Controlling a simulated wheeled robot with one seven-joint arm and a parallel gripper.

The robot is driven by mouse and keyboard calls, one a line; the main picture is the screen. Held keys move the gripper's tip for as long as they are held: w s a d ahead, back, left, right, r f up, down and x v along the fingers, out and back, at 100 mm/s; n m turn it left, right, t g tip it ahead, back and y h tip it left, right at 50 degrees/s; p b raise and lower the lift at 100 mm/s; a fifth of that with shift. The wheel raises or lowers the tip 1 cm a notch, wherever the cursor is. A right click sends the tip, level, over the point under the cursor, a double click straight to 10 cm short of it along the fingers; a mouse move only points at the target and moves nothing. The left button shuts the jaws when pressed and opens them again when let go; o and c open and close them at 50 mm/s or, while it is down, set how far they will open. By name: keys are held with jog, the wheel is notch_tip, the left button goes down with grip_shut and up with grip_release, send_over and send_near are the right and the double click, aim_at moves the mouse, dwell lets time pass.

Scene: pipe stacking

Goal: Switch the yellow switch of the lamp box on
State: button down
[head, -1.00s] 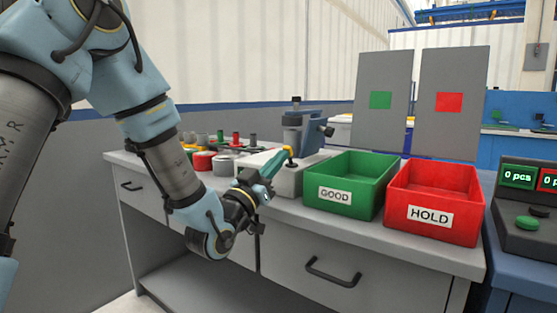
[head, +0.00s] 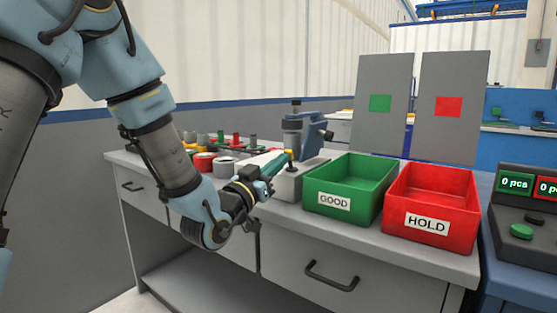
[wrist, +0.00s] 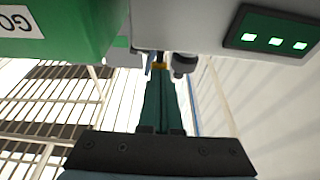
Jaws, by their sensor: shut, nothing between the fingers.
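The pale grey lamp box (head: 288,186) stands on the bench, left of the green bin. Its yellow switch (head: 289,154) shows as a small yellow tip at the ends of my fingers. My gripper (head: 281,160) reaches up to it from the front left, with its green fingers close together and nothing held between them. In the wrist view my gripper (wrist: 160,78) points at the yellow switch (wrist: 160,65), which the fingertips partly hide. Contact and the switch's position cannot be told. A dark panel with three lit green lamps (wrist: 275,42) shows at the upper right.
A blue-grey clamp device (head: 303,130) stands behind the switch. The green GOOD bin (head: 334,203) and red HOLD bin (head: 428,224) stand to the right. Red and grey parts (head: 223,165) lie at the left. The space in front of the bench is open.

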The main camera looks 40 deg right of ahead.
jog(key=r+y+p, duration=0.1)
jog(key=y+p, duration=0.1)
jog(key=p, duration=0.1)
jog(key=d+r+g+y+p, duration=0.1)
jog(key=p, duration=0.3)
jog(key=d+r+y+p, duration=0.1)
jog(key=y+p, duration=0.1)
jog(key=p, duration=0.1)
jog(key=shift+w+g+y, duration=0.25)
jog(key=shift+g+y, duration=0.05)
jog(key=shift+f, duration=0.5)
